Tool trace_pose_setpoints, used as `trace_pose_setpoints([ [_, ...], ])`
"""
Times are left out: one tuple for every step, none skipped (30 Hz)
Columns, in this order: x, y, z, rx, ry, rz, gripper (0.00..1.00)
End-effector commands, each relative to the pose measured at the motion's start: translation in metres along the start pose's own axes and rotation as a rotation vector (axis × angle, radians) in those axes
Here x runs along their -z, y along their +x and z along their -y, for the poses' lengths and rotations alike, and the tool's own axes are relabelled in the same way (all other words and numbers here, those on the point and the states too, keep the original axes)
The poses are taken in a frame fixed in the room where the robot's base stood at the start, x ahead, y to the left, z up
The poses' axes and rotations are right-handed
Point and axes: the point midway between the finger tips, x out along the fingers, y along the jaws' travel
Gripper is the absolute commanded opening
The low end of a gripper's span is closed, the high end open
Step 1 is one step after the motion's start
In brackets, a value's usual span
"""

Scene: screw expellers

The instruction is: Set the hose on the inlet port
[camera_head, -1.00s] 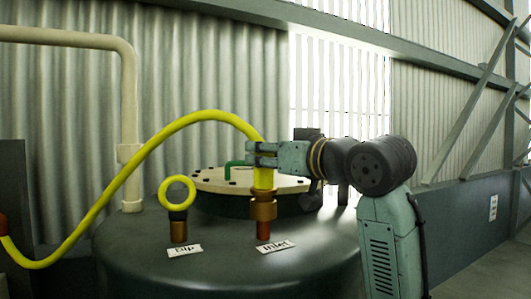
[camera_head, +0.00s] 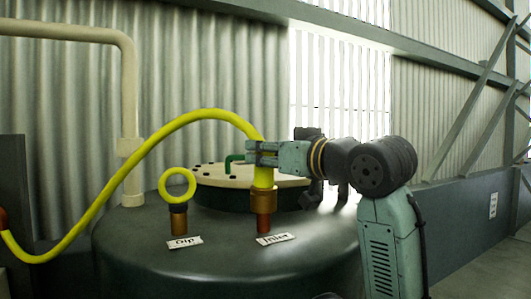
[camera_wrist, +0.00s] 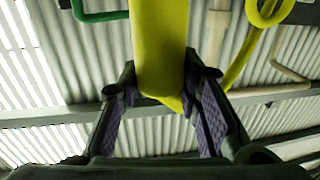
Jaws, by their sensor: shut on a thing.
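The yellow hose (camera_head: 203,115) arches from the far left to my gripper. My gripper (camera_head: 263,152) is shut on the hose near its lower end, which points straight down. A brass collar (camera_head: 263,200) sits at the bottom of the hose, in line with the copper inlet port (camera_head: 263,224) behind the "Inlet" label (camera_head: 276,239). Collar and port appear to touch, but I cannot tell how firmly they are joined. In the wrist view the hose (camera_wrist: 160,50) runs between my two purple-padded fingers.
Left of the inlet, the dip fitting (camera_head: 178,222) carries a yellow ring (camera_head: 177,187) above the "Dip" label (camera_head: 184,242). Behind stands a bolted pale lid (camera_head: 215,176) with a green handle (camera_head: 234,160). A cream pipe (camera_head: 130,110) runs along the wall at left.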

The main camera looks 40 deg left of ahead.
Motion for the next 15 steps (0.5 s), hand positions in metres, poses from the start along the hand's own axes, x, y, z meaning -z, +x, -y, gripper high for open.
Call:
trace_pose_setpoints([
  [-0.0059, 0.0014, 0.0008, 0.004, 0.003, 0.015, 0.0],
  [-0.0062, 0.0015, 0.0008, 0.004, 0.003, 0.016, 0.0],
  [-0.0064, 0.0016, 0.0009, 0.004, 0.003, 0.016, 0.0],
  [-0.0066, 0.0017, 0.0009, 0.004, 0.003, 0.017, 0.33],
  [-0.0068, 0.0018, 0.0008, 0.004, 0.003, 0.017, 0.35],
  [-0.0068, 0.0018, 0.0007, 0.004, 0.003, 0.017, 0.38],
  [-0.0065, 0.0017, 0.0006, 0.004, 0.003, 0.016, 0.4],
  [-0.0063, 0.0016, 0.0006, 0.004, 0.003, 0.016, 0.4],
  [-0.0059, 0.0015, 0.0006, 0.003, 0.003, 0.015, 0.4],
  [-0.0056, 0.0015, 0.0005, 0.003, 0.003, 0.014, 0.4],
  [-0.0054, 0.0014, 0.0005, 0.003, 0.003, 0.014, 0.4],
  [-0.0051, 0.0013, 0.0005, 0.003, 0.002, 0.013, 0.4],
  [-0.0049, 0.0013, 0.0005, 0.003, 0.002, 0.012, 0.4],
  [-0.0055, 0.0015, 0.0004, 0.003, 0.003, 0.014, 0.4],
  [-0.0053, 0.0011, 0.0003, 0.003, 0.003, 0.013, 0.4],
])
